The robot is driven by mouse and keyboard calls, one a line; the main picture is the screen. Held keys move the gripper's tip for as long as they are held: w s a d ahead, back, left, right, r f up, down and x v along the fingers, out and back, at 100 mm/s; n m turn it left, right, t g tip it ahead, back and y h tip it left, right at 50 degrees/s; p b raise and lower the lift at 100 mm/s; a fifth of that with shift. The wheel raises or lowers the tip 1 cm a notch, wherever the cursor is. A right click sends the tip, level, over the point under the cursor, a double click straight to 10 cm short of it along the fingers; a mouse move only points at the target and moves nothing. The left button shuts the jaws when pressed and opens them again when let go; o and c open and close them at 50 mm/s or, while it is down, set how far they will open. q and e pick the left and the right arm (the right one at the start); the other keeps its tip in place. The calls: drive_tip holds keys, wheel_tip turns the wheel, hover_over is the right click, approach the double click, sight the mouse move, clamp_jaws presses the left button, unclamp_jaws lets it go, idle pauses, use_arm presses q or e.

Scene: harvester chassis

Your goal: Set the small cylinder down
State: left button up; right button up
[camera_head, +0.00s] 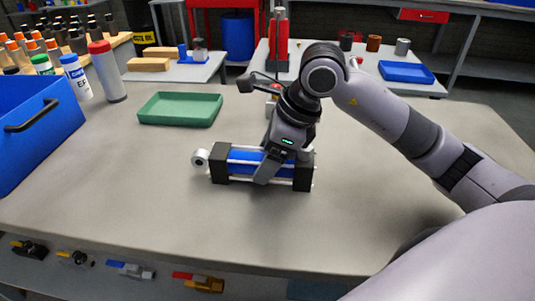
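The small cylinder (245,157) has a blue barrel, black square end blocks, light tie rods and a metal eye at its left end. It lies level, lengthwise across the picture, at the middle of the grey table (150,215). I cannot tell for sure whether its underside touches the table. My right gripper (265,170) comes down over its middle from above. The near finger lies across the front of the barrel, and the gripper looks shut on it. The far finger is hidden behind the cylinder. My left gripper is not in view.
A green tray (180,121) sits behind and to the left, empty. A blue bin (35,125) stands at the left edge, beside a red-capped bottle (107,72) and a blue-capped bottle (75,76). The table left and front of the cylinder is clear. Coloured parts lie below the front edge.

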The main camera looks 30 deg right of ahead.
drive_tip(key=v, duration=1.2)
drive_tip(key=shift+p, duration=0.4)
drive_tip(key=shift+s, duration=0.1)
